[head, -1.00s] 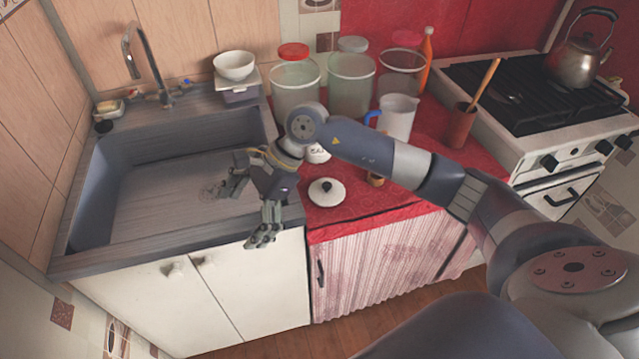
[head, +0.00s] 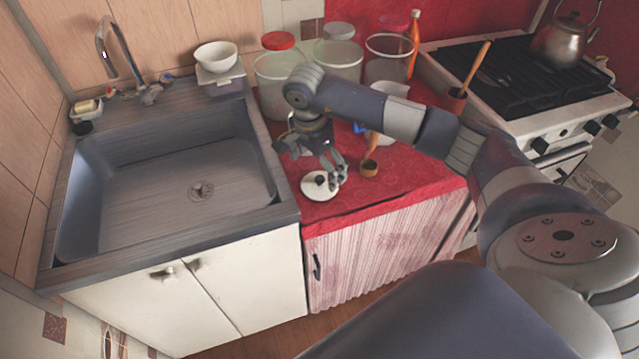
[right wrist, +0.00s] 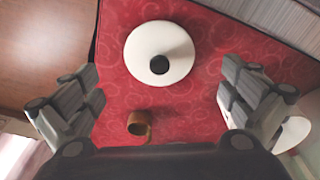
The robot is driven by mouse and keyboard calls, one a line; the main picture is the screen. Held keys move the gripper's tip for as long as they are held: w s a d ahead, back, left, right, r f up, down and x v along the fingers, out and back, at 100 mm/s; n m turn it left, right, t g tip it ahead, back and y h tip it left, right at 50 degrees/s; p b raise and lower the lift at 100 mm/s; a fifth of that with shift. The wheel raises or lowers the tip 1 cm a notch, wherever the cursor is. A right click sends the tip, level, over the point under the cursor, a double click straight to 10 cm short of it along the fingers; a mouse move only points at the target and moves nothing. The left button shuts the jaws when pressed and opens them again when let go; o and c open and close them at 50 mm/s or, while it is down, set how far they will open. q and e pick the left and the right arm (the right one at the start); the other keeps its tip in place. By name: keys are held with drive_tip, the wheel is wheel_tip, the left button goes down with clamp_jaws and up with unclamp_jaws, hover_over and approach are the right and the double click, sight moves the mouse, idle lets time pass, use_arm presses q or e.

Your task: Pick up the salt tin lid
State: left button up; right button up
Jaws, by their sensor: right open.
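The salt tin lid (head: 315,187) is a white disc with a dark knob, lying flat on the red oilcloth near the counter's front edge. It also shows in the right wrist view (right wrist: 160,53), whole and centred beyond the fingers. My right gripper (head: 312,165) is open and empty, just above and behind the lid, with one finger over the lid's right side in the head view. In the right wrist view my open fingers (right wrist: 165,105) stand wide apart, left and right, with the lid ahead between them. My left gripper is not in view.
A small brown cup (head: 369,169) stands right of the lid, close to my gripper. Glass jars (head: 339,62) stand behind my arm. The sink (head: 150,180) lies left, the stove (head: 520,75) right. The red cloth (head: 415,175) is free towards the front right.

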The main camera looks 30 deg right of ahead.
sight(319, 178)
drive_tip(key=f, duration=0.3)
drive_tip(key=f+p, duration=0.1)
drive_tip(key=shift+d+f, duration=0.25)
drive_tip(key=shift+d, duration=0.1)
